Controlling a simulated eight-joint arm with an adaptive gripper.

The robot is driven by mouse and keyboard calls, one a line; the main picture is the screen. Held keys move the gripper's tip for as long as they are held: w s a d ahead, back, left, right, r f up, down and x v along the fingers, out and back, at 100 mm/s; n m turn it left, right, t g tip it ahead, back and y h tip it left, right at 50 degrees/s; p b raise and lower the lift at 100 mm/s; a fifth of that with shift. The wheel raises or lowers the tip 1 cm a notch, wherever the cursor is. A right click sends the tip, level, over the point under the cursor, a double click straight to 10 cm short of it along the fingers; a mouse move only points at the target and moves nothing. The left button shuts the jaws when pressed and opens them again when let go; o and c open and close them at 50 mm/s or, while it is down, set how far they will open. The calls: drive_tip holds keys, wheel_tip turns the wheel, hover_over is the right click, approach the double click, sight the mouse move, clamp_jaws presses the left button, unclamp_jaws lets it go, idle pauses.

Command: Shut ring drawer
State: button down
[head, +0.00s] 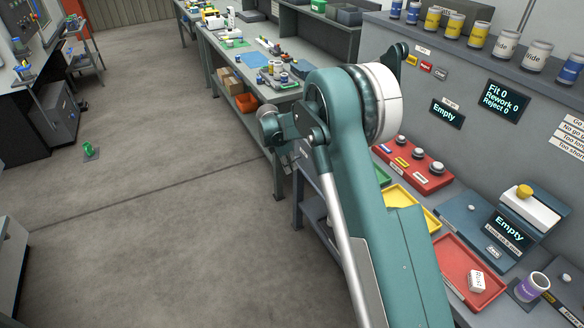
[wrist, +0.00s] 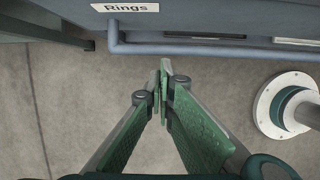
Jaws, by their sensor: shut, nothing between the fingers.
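The ring drawer (wrist: 220,22) shows at the top of the wrist view as a blue-grey front with a white "Rings" label (wrist: 131,7). A long blue-grey bar handle (wrist: 200,49) runs along its near side. My gripper (wrist: 163,80) is shut and empty, with green finger pads. How far the drawer stands out cannot be told from this view. In the head view my arm covers the area below the bench, and I cannot make out the drawer or my fingertips there.
The bench at the right holds a red button panel (head: 413,167), a yellow tray (head: 408,203) and a red tray (head: 462,265) with a white block labelled "Part" (head: 476,281). The concrete floor (head: 140,220) to the left is mostly clear.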

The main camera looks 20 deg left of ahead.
drive_tip(key=s+a+p+v, duration=0.1)
drive_tip(key=a+p+v, duration=0.1)
drive_tip(key=v, duration=0.9)
drive_tip(key=shift+s+f, duration=0.3)
drive_tip(key=shift+s, duration=0.1)
drive_tip(key=shift+d+r, duration=0.1)
drive_tip(key=shift+d, duration=0.05)
